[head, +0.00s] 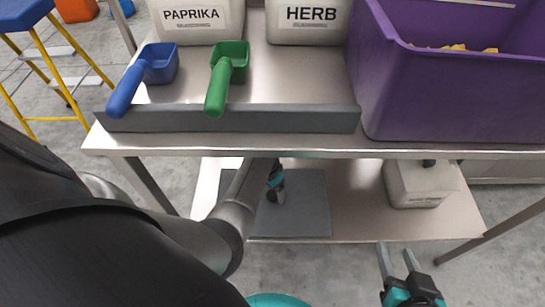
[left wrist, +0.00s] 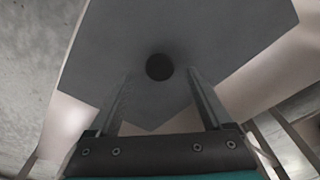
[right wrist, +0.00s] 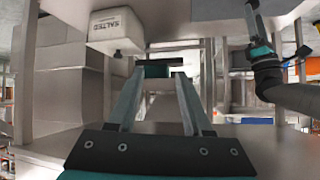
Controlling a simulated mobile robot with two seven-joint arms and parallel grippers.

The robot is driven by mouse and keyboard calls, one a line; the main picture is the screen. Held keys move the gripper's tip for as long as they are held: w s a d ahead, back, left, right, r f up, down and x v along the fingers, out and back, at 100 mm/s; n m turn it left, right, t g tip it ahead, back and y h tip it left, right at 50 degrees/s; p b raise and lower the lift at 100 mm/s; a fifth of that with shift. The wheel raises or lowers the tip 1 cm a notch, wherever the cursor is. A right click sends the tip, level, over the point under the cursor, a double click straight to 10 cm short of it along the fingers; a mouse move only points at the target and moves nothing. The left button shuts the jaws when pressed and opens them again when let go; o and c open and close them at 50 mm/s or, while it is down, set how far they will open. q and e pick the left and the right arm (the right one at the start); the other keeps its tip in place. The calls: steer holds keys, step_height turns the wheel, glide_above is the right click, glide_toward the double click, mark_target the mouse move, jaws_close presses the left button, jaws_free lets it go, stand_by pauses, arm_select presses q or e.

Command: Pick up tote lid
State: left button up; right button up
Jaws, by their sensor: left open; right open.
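The tote lid is a flat dark grey plate (head: 308,205) lying on the lower shelf of the steel table. In the left wrist view the lid (left wrist: 225,35) fills the middle, with a round black knob (left wrist: 159,67) on it. My left gripper (head: 275,188) reaches under the table top and is above the lid, partly hidden by its own arm. In the left wrist view its open fingers (left wrist: 161,74) point at the lid, one on each side of the knob in the picture; contact cannot be told. My right gripper (head: 396,249) is open and empty, in front of the lower shelf.
A white box (head: 415,185) stands on the lower shelf right of the lid; the right wrist view shows a box marked SALTED (right wrist: 115,30). The table top (head: 290,145) overhangs the shelf. On it are a purple tote (head: 450,95), blue scoop (head: 145,75), green scoop (head: 226,78) and labelled tubs.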

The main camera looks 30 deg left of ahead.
mark_target(272, 198)
arm_select(q)
steer(key=shift+w+f+b, duration=0.1)
steer(key=shift+f+b, duration=0.45)
steer(key=shift+f, duration=0.15)
steer(key=shift+f+b, duration=0.35)
steer(key=shift+f, duration=0.15)
arm_select(e)
steer(key=a+t, duration=0.1)
steer(key=a+r+t+y, duration=0.1)
steer(key=a+t, duration=0.1)
steer(key=shift+w+a+r+t+y, duration=0.15)
steer(key=shift+a+r+t+y, duration=0.05)
steer(key=shift+r+t+y, duration=0.2)
arm_select(q)
jaws_close()
stand_by(0.4)
